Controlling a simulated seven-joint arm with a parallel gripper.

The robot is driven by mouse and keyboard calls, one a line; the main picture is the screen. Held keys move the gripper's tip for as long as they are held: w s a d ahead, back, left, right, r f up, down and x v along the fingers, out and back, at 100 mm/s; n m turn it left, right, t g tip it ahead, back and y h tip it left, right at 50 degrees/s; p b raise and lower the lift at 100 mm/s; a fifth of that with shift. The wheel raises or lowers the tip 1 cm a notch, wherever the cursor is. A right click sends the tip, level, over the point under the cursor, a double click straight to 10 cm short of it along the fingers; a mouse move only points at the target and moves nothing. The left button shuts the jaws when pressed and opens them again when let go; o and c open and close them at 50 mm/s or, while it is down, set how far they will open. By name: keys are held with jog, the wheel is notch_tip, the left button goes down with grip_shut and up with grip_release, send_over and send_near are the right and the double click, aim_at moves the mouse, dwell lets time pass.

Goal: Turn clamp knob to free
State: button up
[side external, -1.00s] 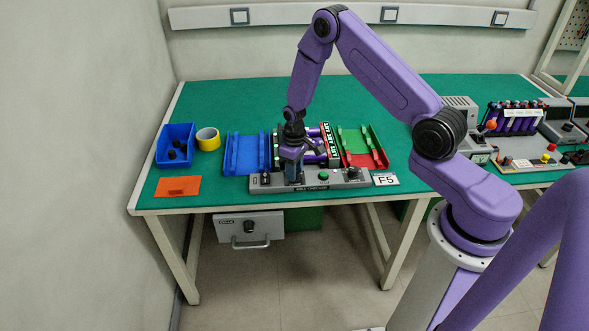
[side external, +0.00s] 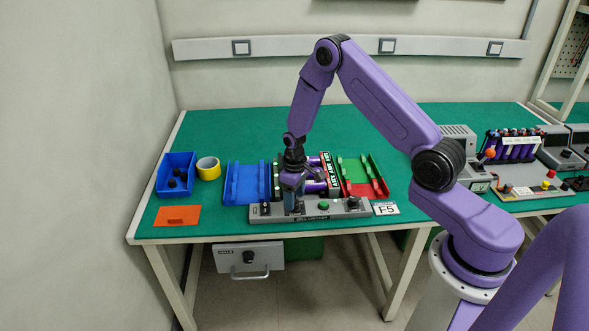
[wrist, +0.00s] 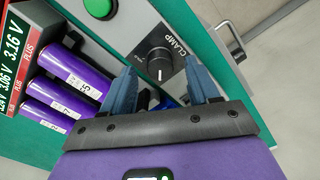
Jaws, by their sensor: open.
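The clamp knob (wrist: 160,64) is black and round with a white pointer line, on a grey panel marked CLAMP, in the wrist view. Its pointer aims toward the bottom of that picture. My gripper (wrist: 161,67) is open, with one blue-grey finger on either side of the knob. I cannot tell whether the fingers touch it.
A green button (wrist: 99,8) is on the panel near the knob. Purple cells (wrist: 60,88) lie beside it. A blue tray (side external: 247,184) and a red-green tray (side external: 365,182) flank the fixture. A blue bin (side external: 176,176), yellow tape roll (side external: 208,168) and orange card (side external: 177,215) are left.

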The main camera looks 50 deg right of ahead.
notch_tip(320, 180, up, 16)
dwell(0.5)
jog(key=shift+a+r, duration=0.1)
